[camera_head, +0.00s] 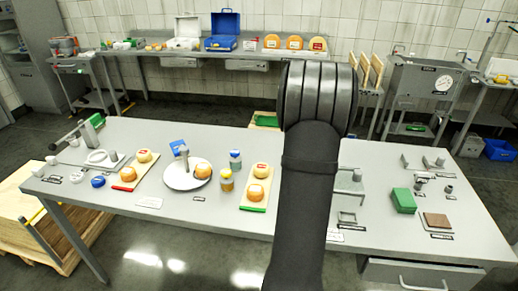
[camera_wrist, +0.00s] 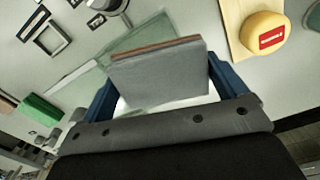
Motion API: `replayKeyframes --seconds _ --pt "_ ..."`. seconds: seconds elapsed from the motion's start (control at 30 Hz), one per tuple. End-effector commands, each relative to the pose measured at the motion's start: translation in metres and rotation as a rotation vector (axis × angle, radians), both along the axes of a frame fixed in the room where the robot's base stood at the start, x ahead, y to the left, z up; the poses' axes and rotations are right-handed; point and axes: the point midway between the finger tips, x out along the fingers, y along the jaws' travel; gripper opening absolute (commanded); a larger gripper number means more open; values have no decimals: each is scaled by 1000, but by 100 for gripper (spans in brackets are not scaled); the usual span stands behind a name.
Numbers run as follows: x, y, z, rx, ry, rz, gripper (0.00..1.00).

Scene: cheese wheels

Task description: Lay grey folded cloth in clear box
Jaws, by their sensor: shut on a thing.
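In the wrist view, my gripper (camera_wrist: 160,80) is shut on the grey folded cloth (camera_wrist: 162,78), with a blue jaw at each side of it. The cloth looks like a flat, squared pad with a brownish strip along its far edge. The clear box (camera_wrist: 78,84) shows as pale, see-through greenish walls beyond and to the left of the cloth. The cloth hides part of the box, and I cannot tell whether the cloth is above it or inside it. In the head view, my arm hides the gripper, the cloth and most of the box area.
A board with a yellow cheese wheel (camera_wrist: 265,32) lies to the right in the wrist view. A green block (camera_head: 403,200) and a brown block (camera_head: 437,220) lie on the table's right side. A white plate (camera_head: 174,180) and several cheeses stand on the left.

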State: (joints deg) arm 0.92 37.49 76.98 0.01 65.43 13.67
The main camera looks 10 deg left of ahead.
Motion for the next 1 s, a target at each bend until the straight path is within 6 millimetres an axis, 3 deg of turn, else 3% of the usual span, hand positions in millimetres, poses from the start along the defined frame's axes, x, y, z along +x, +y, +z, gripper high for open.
replayKeyframes --seconds 0.3,0.57,0.67,1.0 --pt "72 -48 15 -1 -2 166 72" --pt "98 -69 21 0 0 249 72" --pt "104 -63 15 0 2 258 72" --pt "140 2 -29 0 1 259 72"
